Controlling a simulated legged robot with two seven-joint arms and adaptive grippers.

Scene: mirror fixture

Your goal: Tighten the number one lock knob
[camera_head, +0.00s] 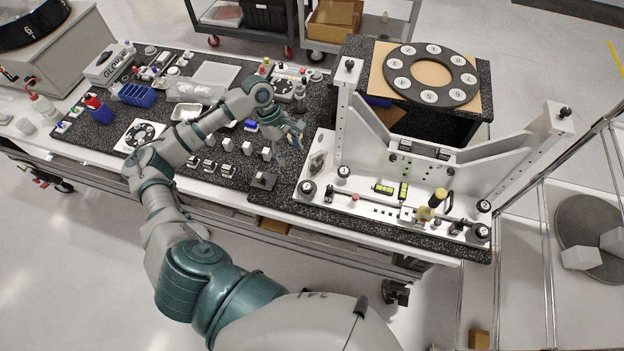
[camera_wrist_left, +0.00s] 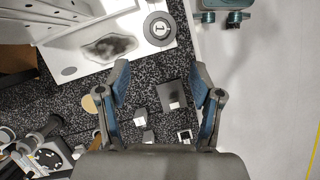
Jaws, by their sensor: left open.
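The number one lock knob (camera_wrist_left: 160,28) is a round dark knob with a white disc marked 1. It sits at the corner of the white mirror fixture plate, near the top of the left wrist view. In the head view the knob (camera_head: 307,188) is at the front left corner of the fixture (camera_head: 375,190). My left gripper (camera_head: 291,134) is above the dark mat, left of the fixture.
Several small blocks lie on the speckled mat near the gripper, including a dark square block (camera_head: 263,181). Two tall white uprights (camera_head: 346,110) rise from the fixture. A dark ring with numbered discs (camera_head: 431,75) lies behind it. Bottles and trays crowd the left table.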

